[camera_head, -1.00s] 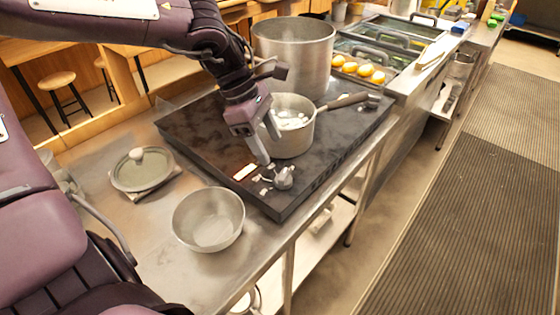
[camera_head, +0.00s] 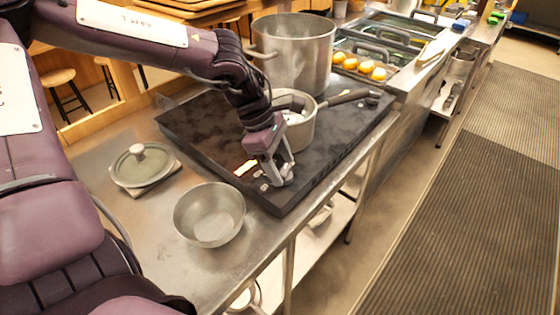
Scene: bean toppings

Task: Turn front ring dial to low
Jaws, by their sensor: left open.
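The front ring dial (camera_head: 286,178) is a small grey knob near the front left corner of the black cooktop (camera_head: 200,127). My left gripper (camera_head: 279,176) points down at the dial, with its open fingers at or around it. The fingers hide part of the dial, and I cannot tell whether they touch it. The dial's setting is too small to read. My right gripper does not show.
A saucepan (camera_head: 301,133) stands on the cooktop just behind my left gripper, and a tall pot (camera_head: 292,60) stands farther back. A metal bowl (camera_head: 209,214) and a lidded dish (camera_head: 143,166) sit on the steel counter at the left. Lemons (camera_head: 364,68) lie in a bin behind.

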